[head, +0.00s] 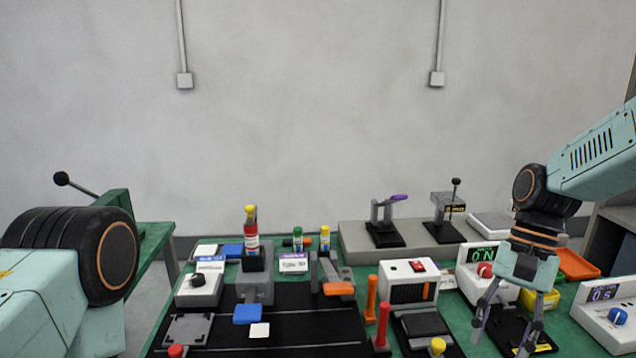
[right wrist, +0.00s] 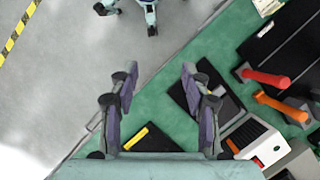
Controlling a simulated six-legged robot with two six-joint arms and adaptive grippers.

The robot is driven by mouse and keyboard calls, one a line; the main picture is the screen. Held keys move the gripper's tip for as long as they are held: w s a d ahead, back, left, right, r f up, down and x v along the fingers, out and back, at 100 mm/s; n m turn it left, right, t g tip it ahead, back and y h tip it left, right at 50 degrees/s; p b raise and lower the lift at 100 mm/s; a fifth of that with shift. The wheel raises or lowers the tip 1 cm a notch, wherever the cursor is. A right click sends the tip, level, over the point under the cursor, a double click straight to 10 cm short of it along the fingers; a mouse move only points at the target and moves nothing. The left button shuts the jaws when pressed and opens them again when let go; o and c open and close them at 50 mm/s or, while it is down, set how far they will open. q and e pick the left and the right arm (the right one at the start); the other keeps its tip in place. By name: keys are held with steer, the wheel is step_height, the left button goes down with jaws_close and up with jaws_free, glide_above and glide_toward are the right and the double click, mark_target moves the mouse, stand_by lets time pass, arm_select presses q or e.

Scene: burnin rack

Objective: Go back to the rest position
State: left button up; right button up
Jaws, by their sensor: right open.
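My right gripper (head: 504,338) hangs at the right side of the bench in the head view, fingers pointing down. It is open with nothing between its fingers. In the right wrist view its two fingers (right wrist: 158,90) are spread wide, over the edge between the green bench top (right wrist: 160,108) and the grey floor. My left arm shows at the left edge of the head view, but its gripper is out of the picture. A teal part with dark joints shows at the top of the right wrist view; I cannot tell which part of me it is.

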steer(key=s+a+f+n+h, duration=0.1)
steer(key=s+f, duration=0.2)
steer(key=f, duration=0.4)
steer(key=s+a+f+n+t, duration=0.1)
steer(key=s+f, duration=0.2)
steer(key=f, duration=0.4)
steer(key=s+a+f+n+h, duration=0.1)
steer(key=s+f, duration=0.2)
steer(key=f, duration=0.4)
steer(key=s+f+n+t, duration=0.1)
steer(key=s+f, duration=0.3)
steer(key=s, duration=0.4)
steer(key=s+a+f+n+t+h, duration=0.1)
steer(key=s+f+n, duration=0.2)
steer(key=s, duration=0.6)
steer(key=shift+a+f+n, duration=0.2)
steer(key=shift+f+n, duration=0.15)
steer(key=shift+n, duration=0.05)
